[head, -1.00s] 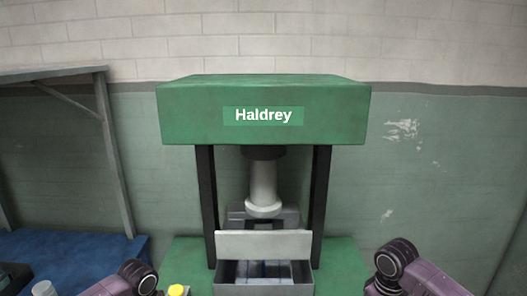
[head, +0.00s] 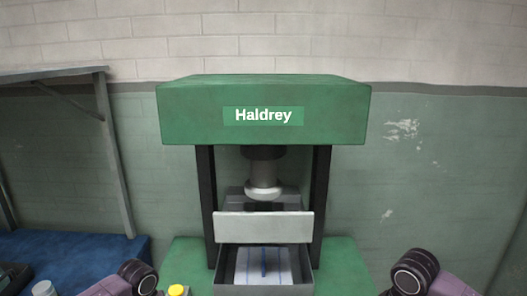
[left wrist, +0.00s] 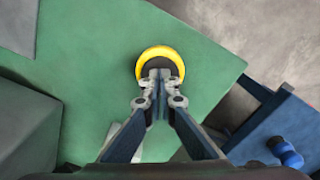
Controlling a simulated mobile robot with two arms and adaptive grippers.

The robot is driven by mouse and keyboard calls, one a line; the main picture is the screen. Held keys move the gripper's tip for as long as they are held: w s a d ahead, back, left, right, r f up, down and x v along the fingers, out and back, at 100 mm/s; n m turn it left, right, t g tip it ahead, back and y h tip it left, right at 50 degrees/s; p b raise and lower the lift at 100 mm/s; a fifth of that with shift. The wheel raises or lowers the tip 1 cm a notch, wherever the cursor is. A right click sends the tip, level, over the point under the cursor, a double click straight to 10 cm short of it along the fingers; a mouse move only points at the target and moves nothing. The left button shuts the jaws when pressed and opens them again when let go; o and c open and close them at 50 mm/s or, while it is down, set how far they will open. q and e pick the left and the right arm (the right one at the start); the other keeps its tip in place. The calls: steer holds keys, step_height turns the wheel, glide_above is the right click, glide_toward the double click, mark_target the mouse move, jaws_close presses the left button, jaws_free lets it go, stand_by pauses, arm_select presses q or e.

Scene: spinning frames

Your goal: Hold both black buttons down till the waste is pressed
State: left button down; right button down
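The green press (head: 200,112), marked Haldrey, stands ahead in the head view. Its pale ram (head: 263,178) hangs above the metal tray (head: 263,290), clear of the flat white waste (head: 250,270) with blue on it. A pale guard plate (head: 264,227) is raised above the tray's front. In the left wrist view, a black button (left wrist: 151,66) sits in a yellow ring (left wrist: 160,51). My left gripper (left wrist: 160,78) is shut, with its fingertips over the button; I cannot tell how far it is pressed. My right gripper and the other button are out of view.
A blue table (head: 100,250) with a grey frame (head: 115,150) stands at the left. A small grey-topped object (head: 43,289) is near the bottom left. The green base (head: 335,265) is clear beside the tray.

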arm_select(q)
steer(key=shift+r, duration=3)
steer(key=s+r, duration=0.3)
steer(key=s, duration=0.4)
